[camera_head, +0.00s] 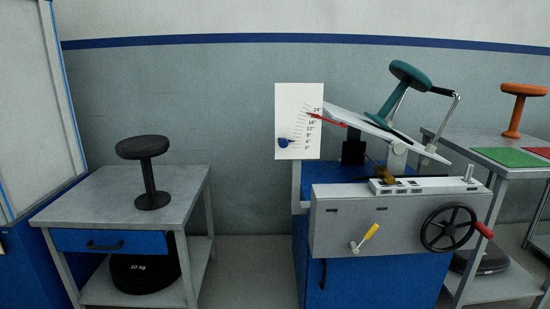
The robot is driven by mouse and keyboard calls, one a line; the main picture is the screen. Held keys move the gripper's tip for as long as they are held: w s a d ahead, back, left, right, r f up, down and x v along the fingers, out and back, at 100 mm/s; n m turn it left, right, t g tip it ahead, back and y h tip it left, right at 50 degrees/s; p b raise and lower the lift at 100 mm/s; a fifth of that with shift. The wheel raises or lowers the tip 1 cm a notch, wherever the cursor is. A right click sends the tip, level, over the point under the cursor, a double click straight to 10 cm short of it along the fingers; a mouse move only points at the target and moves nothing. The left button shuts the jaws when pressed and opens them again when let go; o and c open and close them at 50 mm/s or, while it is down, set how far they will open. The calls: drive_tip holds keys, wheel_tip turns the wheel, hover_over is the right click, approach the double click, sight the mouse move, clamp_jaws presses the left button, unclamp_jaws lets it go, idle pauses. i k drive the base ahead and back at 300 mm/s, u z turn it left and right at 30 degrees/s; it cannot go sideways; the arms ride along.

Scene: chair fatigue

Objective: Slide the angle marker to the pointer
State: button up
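The angle marker (284,142) is a small blue piece on the white scale board (289,95), near the low end of the scale by about 4°. The red pointer (328,119) extends left from the tilted plate (372,124) of the test machine, and its tip lies over the upper part of the scale, at roughly 20°. The marker sits clearly below the pointer tip, apart from it. My gripper is not in view.
A teal stool (407,77) is tilted on the machine's plate. The machine (335,215) has a black handwheel (448,228) and a yellow-handled lever (370,232). A grey table (100,195) with a black stool (150,175) stands left; another table with an orange stool (518,105) stands right.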

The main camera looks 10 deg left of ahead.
sight(283, 143)
drive_tip(key=u, duration=0.1)
drive_tip(key=k, duration=0.45)
drive_tip(key=z, duration=0.75)
drive_tip(key=i, duration=0.95)
drive_tip(key=u, duration=0.7)
